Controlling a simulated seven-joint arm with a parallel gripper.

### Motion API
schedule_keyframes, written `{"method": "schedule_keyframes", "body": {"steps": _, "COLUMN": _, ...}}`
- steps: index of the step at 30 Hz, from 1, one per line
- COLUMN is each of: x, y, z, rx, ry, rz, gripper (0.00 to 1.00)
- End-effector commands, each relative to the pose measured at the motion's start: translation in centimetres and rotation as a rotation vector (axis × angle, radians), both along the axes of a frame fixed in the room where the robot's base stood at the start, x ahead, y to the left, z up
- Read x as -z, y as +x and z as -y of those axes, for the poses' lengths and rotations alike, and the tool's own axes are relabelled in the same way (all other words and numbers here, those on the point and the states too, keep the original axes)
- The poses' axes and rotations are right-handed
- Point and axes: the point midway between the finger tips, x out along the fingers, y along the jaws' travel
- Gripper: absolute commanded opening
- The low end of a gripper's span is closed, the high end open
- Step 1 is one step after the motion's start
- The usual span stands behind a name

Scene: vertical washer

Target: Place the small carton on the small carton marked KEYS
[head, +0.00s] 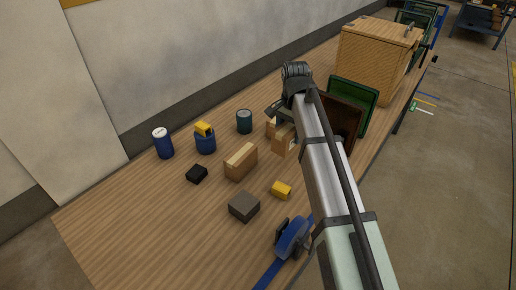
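A brown carton (240,163) with a pale tape strip on top stands on the wooden table near the middle. A second brown carton (285,143) stands right of it, just below my gripper and partly covered by it. Part of another brown carton shape (270,127) shows at its left, mostly hidden by the gripper. I cannot read a KEYS marking on any of them. My gripper (279,112) is dark and is over or close to the right-hand cartons. Its fingers are too small and overlapped to tell whether they are open or hold anything.
On the table (120,215) stand a blue-and-white can (163,143), a blue can (205,143) topped by a yellow block (204,128), a teal can (244,122), a black box (196,174), a grey box (244,207), a yellow block (281,190), a blue tool (291,238) and a wooden crate (373,60). The front left is clear.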

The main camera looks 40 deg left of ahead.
Motion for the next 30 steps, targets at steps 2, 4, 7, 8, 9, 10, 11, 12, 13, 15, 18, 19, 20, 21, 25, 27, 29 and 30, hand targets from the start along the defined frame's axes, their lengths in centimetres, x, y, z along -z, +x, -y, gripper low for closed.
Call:
{"method": "schedule_keyframes", "body": {"steps": 2, "x": -0.8, "y": -1.9, "z": -2.1, "rx": -0.037, "ry": 0.001, "rz": 0.0, "gripper": 0.28}}
{"method": "schedule_keyframes", "body": {"steps": 4, "x": -1.7, "y": -3.5, "z": -3.9, "rx": -0.069, "ry": 0.002, "rz": 0.001, "gripper": 0.28}}
{"method": "schedule_keyframes", "body": {"steps": 7, "x": -3.2, "y": -5.8, "z": -6.4, "rx": -0.114, "ry": 0.002, "rz": 0.001, "gripper": 0.28}}
{"method": "schedule_keyframes", "body": {"steps": 8, "x": -3.6, "y": -6.5, "z": -7.2, "rx": -0.128, "ry": 0.002, "rz": 0.001, "gripper": 0.28}}
{"method": "schedule_keyframes", "body": {"steps": 9, "x": -4.2, "y": -7.3, "z": -8.1, "rx": -0.144, "ry": 0.002, "rz": 0.001, "gripper": 0.28}}
{"method": "schedule_keyframes", "body": {"steps": 10, "x": -4.6, "y": -7.9, "z": -8.7, "rx": -0.155, "ry": 0.002, "rz": 0.001, "gripper": 0.28}}
{"method": "schedule_keyframes", "body": {"steps": 11, "x": -5.1, "y": -8.6, "z": -9.3, "rx": -0.166, "ry": 0.002, "rz": 0.002, "gripper": 0.28}}
{"method": "schedule_keyframes", "body": {"steps": 12, "x": -5.7, "y": -9.2, "z": -10.0, "rx": -0.176, "ry": 0.002, "rz": 0.001, "gripper": 0.28}}
{"method": "schedule_keyframes", "body": {"steps": 13, "x": -6.1, "y": -9.8, "z": -10.5, "rx": -0.183, "ry": 0.002, "rz": 0.001, "gripper": 0.28}}
{"method": "schedule_keyframes", "body": {"steps": 15, "x": -7.0, "y": -10.7, "z": -11.5, "rx": -0.188, "ry": 0.002, "rz": 0.001, "gripper": 0.28}}
{"method": "schedule_keyframes", "body": {"steps": 18, "x": -8.5, "y": -10.9, "z": -12.2, "rx": -0.145, "ry": 0.002, "rz": 0.002, "gripper": 0.28}}
{"method": "schedule_keyframes", "body": {"steps": 19, "x": -8.4, "y": -10.9, "z": -12.0, "rx": -0.126, "ry": 0.002, "rz": 0.001, "gripper": 0.28}}
{"method": "schedule_keyframes", "body": {"steps": 20, "x": -8.4, "y": -11.0, "z": -11.9, "rx": -0.108, "ry": 0.001, "rz": 0.001, "gripper": 0.28}}
{"method": "schedule_keyframes", "body": {"steps": 21, "x": -8.3, "y": -11.1, "z": -11.7, "rx": -0.088, "ry": 0.001, "rz": 0.0, "gripper": 0.28}}
{"method": "schedule_keyframes", "body": {"steps": 25, "x": -8.2, "y": -11.2, "z": -11.4, "rx": -0.04, "ry": 0.001, "rz": 0.0, "gripper": 0.28}}
{"method": "schedule_keyframes", "body": {"steps": 27, "x": -8.0, "y": -11.2, "z": -11.4, "rx": -0.026, "ry": 0.001, "rz": 0.0, "gripper": 0.28}}
{"method": "schedule_keyframes", "body": {"steps": 29, "x": -7.5, "y": -11.2, "z": -11.4, "rx": -0.021, "ry": 0.001, "rz": 0.0, "gripper": 0.28}}
{"method": "schedule_keyframes", "body": {"steps": 30, "x": -7.0, "y": -11.2, "z": -11.4, "rx": -0.02, "ry": 0.001, "rz": 0.0, "gripper": 0.28}}
